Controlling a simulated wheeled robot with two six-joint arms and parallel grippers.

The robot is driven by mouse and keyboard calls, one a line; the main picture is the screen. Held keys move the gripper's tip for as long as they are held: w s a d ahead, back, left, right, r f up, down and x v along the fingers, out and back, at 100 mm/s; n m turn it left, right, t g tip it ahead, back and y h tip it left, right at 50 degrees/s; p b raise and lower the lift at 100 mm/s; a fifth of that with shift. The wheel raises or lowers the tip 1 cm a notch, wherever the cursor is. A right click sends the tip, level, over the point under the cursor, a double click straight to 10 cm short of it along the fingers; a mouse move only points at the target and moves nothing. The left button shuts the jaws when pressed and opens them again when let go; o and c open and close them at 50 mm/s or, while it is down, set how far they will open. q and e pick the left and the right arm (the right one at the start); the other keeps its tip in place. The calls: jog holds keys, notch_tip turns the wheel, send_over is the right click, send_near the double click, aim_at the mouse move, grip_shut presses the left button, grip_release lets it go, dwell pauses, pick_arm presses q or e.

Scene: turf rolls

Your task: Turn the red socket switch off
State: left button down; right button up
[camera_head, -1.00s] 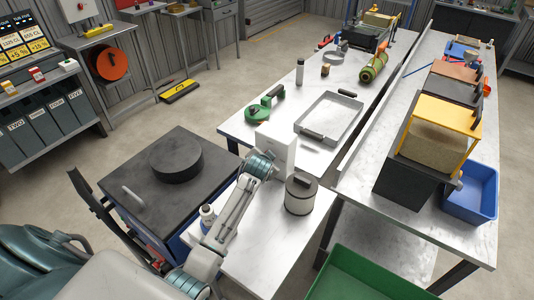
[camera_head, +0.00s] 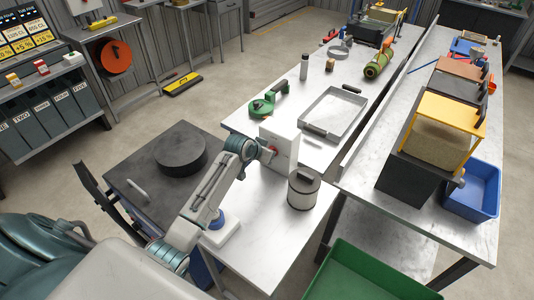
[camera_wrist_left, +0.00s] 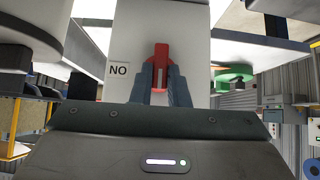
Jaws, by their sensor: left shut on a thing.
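The red switch (camera_wrist_left: 160,66) sits on the face of a white upright box (camera_wrist_left: 196,48). In the left wrist view the switch is between the fingers of my left gripper (camera_wrist_left: 163,82), which are shut on it. A small label (camera_wrist_left: 118,70) reading "NO" in this view is on the box to the left of the switch. In the head view the white box (camera_head: 280,140) stands on the metal table, with my left gripper (camera_head: 263,154) against its front and a bit of red showing. The gripper hides part of the switch. My right gripper is not in view.
A lidded pot (camera_head: 303,190) stands close to the right of the box. A metal tray (camera_head: 335,115) and a green tool (camera_head: 268,102) lie behind it. A white and blue item (camera_head: 222,232) is partly hidden by my arm. A black round block (camera_head: 180,152) is at left.

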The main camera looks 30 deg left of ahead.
pick_arm(q)
jog(key=shift+s+f, duration=0.1)
jog(key=shift+f, duration=0.1)
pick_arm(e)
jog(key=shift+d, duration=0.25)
pick_arm(q)
jog(key=c, duration=1.5)
grip_release()
jog(key=shift+c, duration=0.2)
jog(key=shift+o, duration=0.7)
jog(key=shift+w, duration=0.25)
